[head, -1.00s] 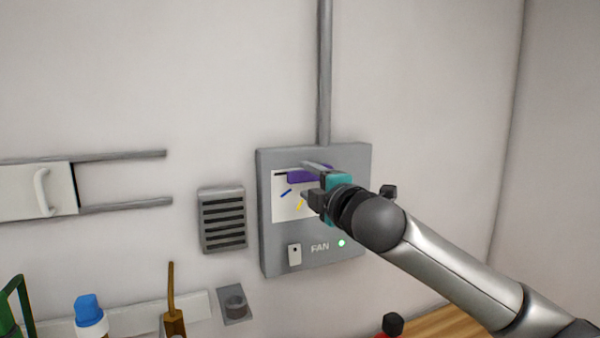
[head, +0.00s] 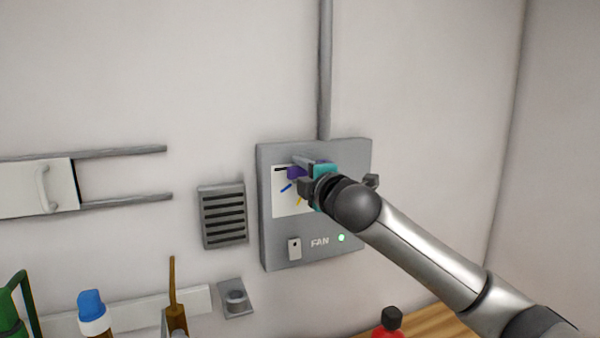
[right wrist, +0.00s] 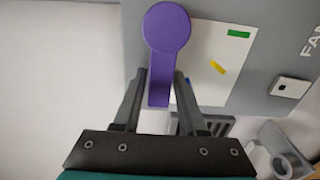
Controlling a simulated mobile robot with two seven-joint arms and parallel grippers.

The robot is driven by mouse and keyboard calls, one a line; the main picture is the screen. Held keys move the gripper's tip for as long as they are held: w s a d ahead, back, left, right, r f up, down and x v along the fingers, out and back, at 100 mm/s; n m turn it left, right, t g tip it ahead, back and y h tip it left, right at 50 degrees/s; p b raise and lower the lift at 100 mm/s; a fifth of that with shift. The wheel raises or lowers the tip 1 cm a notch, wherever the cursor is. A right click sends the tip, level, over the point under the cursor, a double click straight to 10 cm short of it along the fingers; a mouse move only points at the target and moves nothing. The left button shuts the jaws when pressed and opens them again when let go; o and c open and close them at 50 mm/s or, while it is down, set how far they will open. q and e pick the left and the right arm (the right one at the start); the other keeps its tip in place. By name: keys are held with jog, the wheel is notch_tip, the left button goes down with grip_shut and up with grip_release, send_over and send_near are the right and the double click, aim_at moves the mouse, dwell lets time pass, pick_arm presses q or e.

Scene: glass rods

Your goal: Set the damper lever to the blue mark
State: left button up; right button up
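The damper lever (head: 293,172) is purple and sits on the grey fan panel's white plate. In the right wrist view the lever (right wrist: 159,92) has a round hub, and its arm runs down between my fingers. In the head view it points left, near a black mark (head: 280,169). The blue mark (head: 286,187) lies below it; the right wrist view shows only a sliver of it beside a finger. My right gripper (head: 302,173) is open, one finger on each side of the lever, with a small gap at one side. It hides the hub in the head view. My left gripper is out of view.
A yellow mark (head: 299,201) and a green mark (right wrist: 239,33) are also on the plate. The panel (head: 275,255) has a white switch (head: 294,249) and lit green lamp (head: 341,238). A vent (head: 223,215) hangs left; a red bottle (head: 391,325) stands below.

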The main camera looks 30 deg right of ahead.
grip_shut()
dwell(1.0)
